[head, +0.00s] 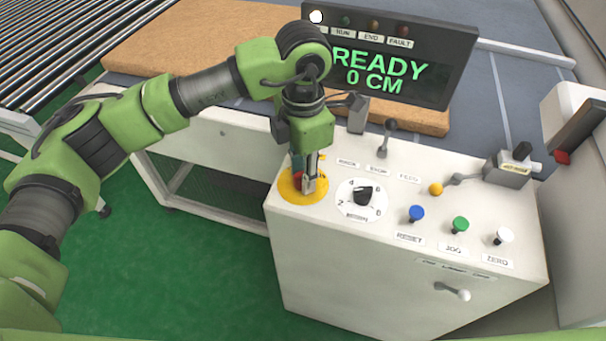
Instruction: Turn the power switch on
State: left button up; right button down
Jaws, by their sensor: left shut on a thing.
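A round yellow plate (291,192) with a red knob (299,179) at its middle sits at the left end of the white control console (405,285). This looks like the power switch, but its label is not visible. My left gripper (308,182) points down over the plate, shut on the red knob; the fingers and wrist hide most of the knob. The display (390,72) is lit and reads READY, 0 CM in green. The leftmost lamp (316,16) above it glows white. My right gripper is not in view.
A black numbered dial (364,193) is close to the right of the yellow plate. Blue (416,213), green (460,224) and white (504,235) buttons and small levers stand farther right.

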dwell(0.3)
pick_arm(q)
jog(key=o, duration=1.1)
notch_tip(320, 180, up, 12)
